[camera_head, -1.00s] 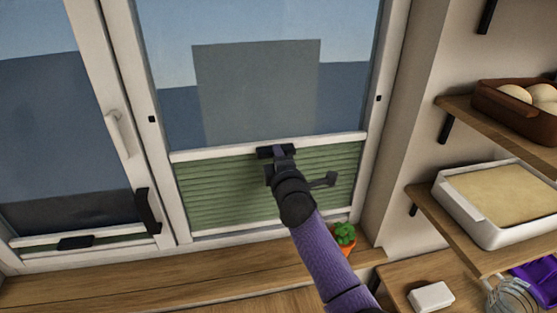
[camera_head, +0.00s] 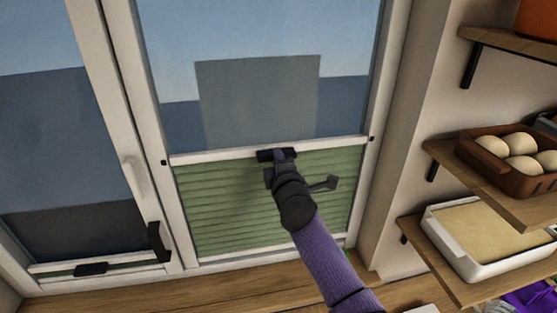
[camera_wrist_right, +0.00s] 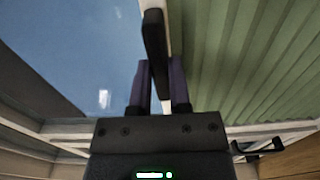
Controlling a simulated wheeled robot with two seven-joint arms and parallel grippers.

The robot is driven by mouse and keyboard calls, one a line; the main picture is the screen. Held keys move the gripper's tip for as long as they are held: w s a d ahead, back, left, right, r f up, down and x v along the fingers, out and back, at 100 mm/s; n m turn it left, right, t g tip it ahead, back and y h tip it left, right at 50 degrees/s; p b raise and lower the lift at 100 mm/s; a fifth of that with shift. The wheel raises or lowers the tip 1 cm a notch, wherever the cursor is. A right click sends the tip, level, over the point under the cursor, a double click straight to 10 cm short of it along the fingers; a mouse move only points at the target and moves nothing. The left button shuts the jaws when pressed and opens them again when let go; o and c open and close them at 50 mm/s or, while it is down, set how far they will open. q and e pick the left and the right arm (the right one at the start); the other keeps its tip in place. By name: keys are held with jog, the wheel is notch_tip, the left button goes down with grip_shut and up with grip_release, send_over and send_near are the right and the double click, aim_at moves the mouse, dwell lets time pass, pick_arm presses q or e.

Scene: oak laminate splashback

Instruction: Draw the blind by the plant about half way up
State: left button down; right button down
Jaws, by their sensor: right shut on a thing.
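The green pleated blind (camera_head: 220,205) covers the lower part of the right-hand window, with its white top rail (camera_head: 205,156) below mid-height of the glass. My right gripper (camera_head: 280,155) is shut on the black handle (camera_head: 264,156) on that rail. In the right wrist view, the fingers (camera_wrist_right: 160,85) close around the handle (camera_wrist_right: 154,40), and the pleats (camera_wrist_right: 245,60) spread at the right. My arm hides part of the blind. The plant is almost wholly hidden behind my arm in the head view. My left gripper is not in view.
The left window has its own low blind with a black handle (camera_head: 91,269). Wall shelves at the right carry a brown tray (camera_head: 477,167) of round pale items and a white dish (camera_head: 455,259). A wooden sill (camera_head: 120,302) runs below. The glass above the rail is clear.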

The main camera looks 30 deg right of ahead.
jog(key=c, duration=0.6)
grip_release()
jog(key=shift+o, duration=0.2)
jog(key=v, duration=1)
jog(key=shift+b, duration=0.3)
